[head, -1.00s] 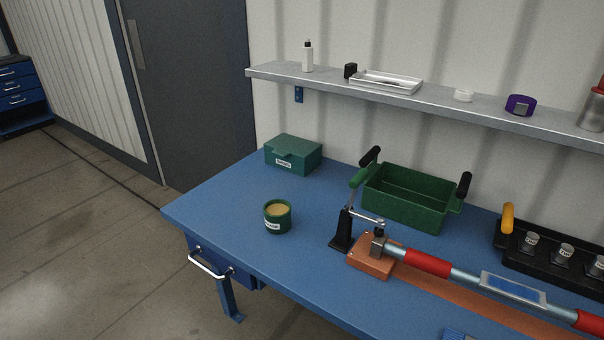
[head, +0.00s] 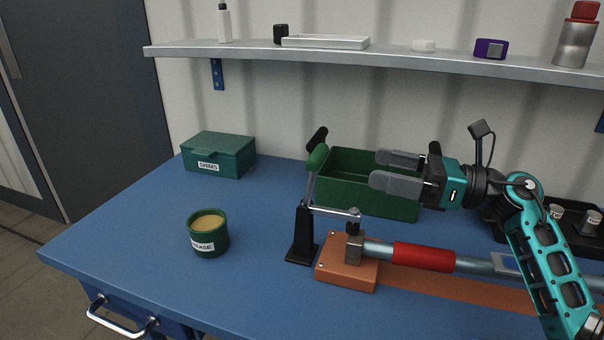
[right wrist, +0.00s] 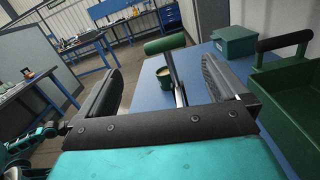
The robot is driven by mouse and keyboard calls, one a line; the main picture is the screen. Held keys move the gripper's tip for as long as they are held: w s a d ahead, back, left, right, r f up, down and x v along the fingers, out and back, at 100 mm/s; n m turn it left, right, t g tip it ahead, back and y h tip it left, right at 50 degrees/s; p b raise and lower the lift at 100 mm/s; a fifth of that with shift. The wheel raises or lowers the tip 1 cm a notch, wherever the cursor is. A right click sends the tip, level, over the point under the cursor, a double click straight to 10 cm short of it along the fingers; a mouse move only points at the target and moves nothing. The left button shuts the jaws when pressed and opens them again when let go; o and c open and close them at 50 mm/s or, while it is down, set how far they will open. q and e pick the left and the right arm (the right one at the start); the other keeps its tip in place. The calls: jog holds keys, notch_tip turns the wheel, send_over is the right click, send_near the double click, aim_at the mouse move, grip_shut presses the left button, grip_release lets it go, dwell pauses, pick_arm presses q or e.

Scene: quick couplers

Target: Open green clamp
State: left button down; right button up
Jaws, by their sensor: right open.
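The green clamp is a toggle clamp with a black base (head: 302,238), an upright lever and a green handle grip (head: 317,157). Its arm reaches right, and its tip sits over the steel block on the orange fixture (head: 345,274), which carries a tube with a red sleeve (head: 424,257). My right gripper (head: 383,170) is open and empty, to the right of the handle, fingers pointing left toward it. In the right wrist view the green handle (right wrist: 165,44) shows ahead, beyond and between the fingertips, apart from them. My left gripper is not in view.
A green bin (head: 345,190) with black handles stands right behind the clamp. A grease tin (head: 209,234) and a green box (head: 219,154) stand to the left. A shelf (head: 390,57) runs along the wall above. The table's left part is mostly clear.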

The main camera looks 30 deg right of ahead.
aim_at(318, 158)
pick_arm(q)
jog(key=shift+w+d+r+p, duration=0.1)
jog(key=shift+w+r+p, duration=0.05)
jog(key=shift+p, duration=0.15)
pick_arm(e)
jog(key=shift+n+g, duration=0.3)
jog(key=shift+n, duration=0.3)
jog(key=x, duration=1.2)
jog(key=shift+w+d+f, duration=0.2)
jog(key=shift+w+f, duration=0.1)
jog(key=shift+c, duration=0.4)
